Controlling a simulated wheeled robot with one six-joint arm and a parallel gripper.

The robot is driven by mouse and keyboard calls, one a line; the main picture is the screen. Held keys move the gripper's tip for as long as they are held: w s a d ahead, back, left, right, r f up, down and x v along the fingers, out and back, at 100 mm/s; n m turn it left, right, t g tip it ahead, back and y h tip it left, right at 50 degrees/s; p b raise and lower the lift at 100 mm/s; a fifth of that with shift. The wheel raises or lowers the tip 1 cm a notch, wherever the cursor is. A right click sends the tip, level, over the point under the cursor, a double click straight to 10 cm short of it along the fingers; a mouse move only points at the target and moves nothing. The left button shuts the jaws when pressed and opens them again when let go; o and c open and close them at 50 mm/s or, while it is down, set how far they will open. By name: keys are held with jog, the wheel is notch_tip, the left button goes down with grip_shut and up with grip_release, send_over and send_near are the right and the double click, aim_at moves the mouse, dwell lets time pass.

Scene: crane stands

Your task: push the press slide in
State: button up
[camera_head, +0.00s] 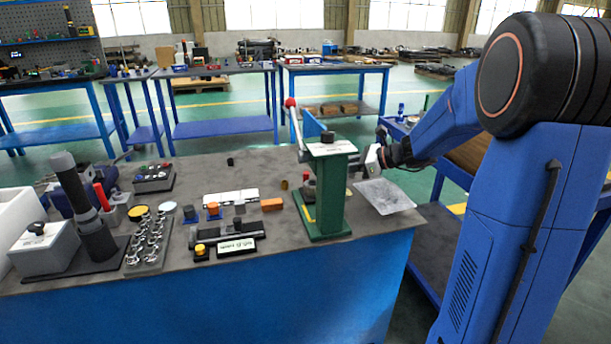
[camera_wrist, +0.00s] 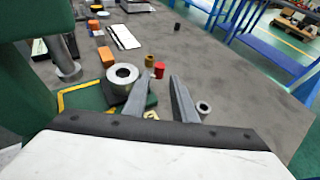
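The green press (camera_head: 328,190) stands upright at the bench's right front corner, with a white label and a black knob on top and a lever ending in a red ball (camera_head: 290,102). My gripper (camera_head: 372,158) is just right of the press column, partly hidden by it. The press body also shows at the left (camera_wrist: 25,80). A silver ring-shaped part (camera_wrist: 122,76) is beside the left finger, over the green base (camera_wrist: 88,97). I cannot tell which part is the slide.
A grey plate (camera_head: 384,196) lies right of the press. The bench's right edge is close.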

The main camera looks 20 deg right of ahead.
aim_at(306, 173)
jog(key=x, duration=0.9)
jog(key=shift+w+a+f, duration=0.1)
jog(key=shift+a, duration=0.1)
grip_shut()
